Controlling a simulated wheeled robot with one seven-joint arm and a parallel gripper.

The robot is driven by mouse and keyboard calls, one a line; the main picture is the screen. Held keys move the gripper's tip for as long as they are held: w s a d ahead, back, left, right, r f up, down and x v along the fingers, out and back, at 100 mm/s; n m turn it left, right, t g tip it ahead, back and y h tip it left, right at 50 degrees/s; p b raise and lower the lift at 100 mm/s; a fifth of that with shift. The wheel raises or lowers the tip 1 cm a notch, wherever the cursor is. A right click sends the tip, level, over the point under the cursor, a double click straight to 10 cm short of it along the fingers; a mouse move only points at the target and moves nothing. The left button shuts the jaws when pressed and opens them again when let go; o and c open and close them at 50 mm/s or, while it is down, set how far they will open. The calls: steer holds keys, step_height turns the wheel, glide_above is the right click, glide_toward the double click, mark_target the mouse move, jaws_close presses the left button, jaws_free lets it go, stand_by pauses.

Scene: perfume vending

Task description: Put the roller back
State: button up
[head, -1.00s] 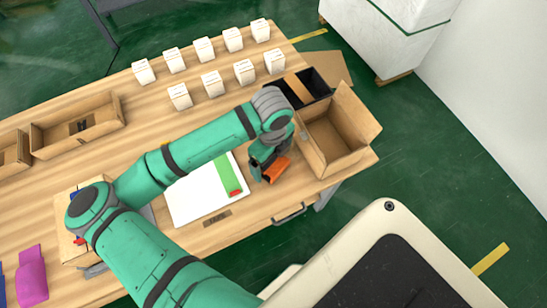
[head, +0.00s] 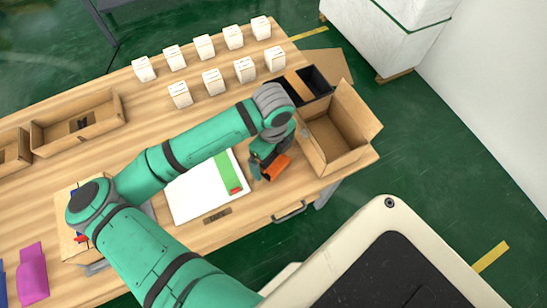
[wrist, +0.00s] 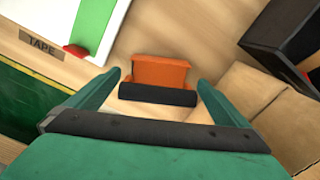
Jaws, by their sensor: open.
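The roller, an orange piece with a dark bar along one side (wrist: 160,72), rests on the wooden table; its orange part also shows in the head view (head: 277,168). My gripper (wrist: 159,80) is open, with one green finger on each side of the roller. I cannot tell whether the fingers touch it. In the head view my gripper (head: 264,166) is low over the table, partly hiding the roller. A label reading TAPE (wrist: 42,44) lies on the table at the upper left of the wrist view; it also shows in the head view (head: 217,215).
A white board (head: 192,195) with a green strip (head: 229,170) lies left of my gripper. An open cardboard box (head: 332,140) stands close on the right, with a black container (head: 316,82) behind it. Several white boxes (head: 244,69) stand at the back.

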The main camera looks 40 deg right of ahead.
step_height(320, 180, up, 11)
steer(key=shift+d+f, duration=0.1)
steer(key=shift+f, duration=0.05)
steer(key=shift+s+r, duration=0.1)
steer(key=shift+r, duration=0.45)
